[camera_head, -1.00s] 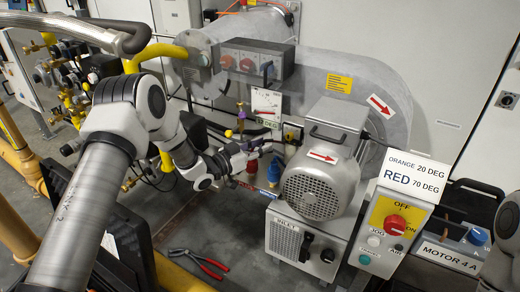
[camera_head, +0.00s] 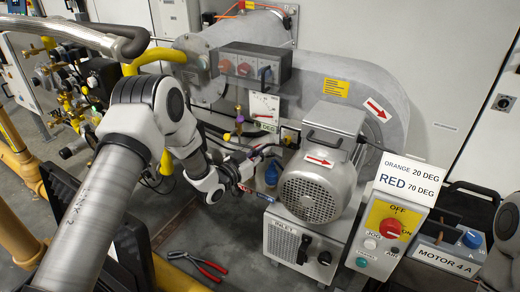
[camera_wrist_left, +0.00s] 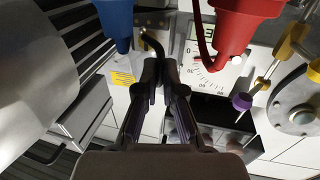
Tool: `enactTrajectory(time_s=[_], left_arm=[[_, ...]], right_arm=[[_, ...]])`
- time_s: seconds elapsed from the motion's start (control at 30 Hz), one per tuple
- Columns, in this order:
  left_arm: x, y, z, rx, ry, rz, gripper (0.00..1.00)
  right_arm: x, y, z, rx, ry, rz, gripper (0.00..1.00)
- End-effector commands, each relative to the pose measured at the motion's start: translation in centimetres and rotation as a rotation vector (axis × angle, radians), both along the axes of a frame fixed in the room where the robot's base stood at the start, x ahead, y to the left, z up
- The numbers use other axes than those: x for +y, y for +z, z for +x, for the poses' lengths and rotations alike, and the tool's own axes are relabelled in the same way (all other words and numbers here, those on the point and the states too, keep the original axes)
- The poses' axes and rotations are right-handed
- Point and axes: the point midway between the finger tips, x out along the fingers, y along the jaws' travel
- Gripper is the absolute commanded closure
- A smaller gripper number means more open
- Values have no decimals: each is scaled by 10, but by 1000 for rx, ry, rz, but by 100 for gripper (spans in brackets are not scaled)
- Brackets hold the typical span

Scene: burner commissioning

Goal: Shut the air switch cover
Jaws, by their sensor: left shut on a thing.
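My left gripper (camera_head: 266,151) reaches in from the left, between the dial plate and the round motor. In the left wrist view its two dark fingers (camera_wrist_left: 161,66) are nearly together. What lies between the fingertips is mostly hidden. The air switch (camera_head: 291,135) seems to be the small dark-edged box just beyond the gripper in the head view. A dark curved piece (camera_wrist_left: 152,42) shows just past the tips. My right gripper is out of view.
A blue cone (camera_wrist_left: 117,18) and a red cone (camera_wrist_left: 240,30) hang close on either side of my fingers. The dial plate (camera_head: 264,107) is behind. The motor (camera_head: 318,188) and control box (camera_head: 393,232) stand right. Red-handled pliers (camera_head: 200,266) lie on the floor.

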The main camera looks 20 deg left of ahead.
Motion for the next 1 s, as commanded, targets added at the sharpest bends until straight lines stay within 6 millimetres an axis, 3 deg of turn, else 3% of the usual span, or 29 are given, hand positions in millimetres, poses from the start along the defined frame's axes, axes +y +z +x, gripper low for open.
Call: enactTrajectory(time_s=[0.13,0.63,1.0], left_arm=[[-9,5,0,-4,88,1,100],[-48,4,9,-6,82,1,100],[-62,2,15,-3,81,0,100]], right_arm=[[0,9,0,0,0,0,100],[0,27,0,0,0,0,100],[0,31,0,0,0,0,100]])
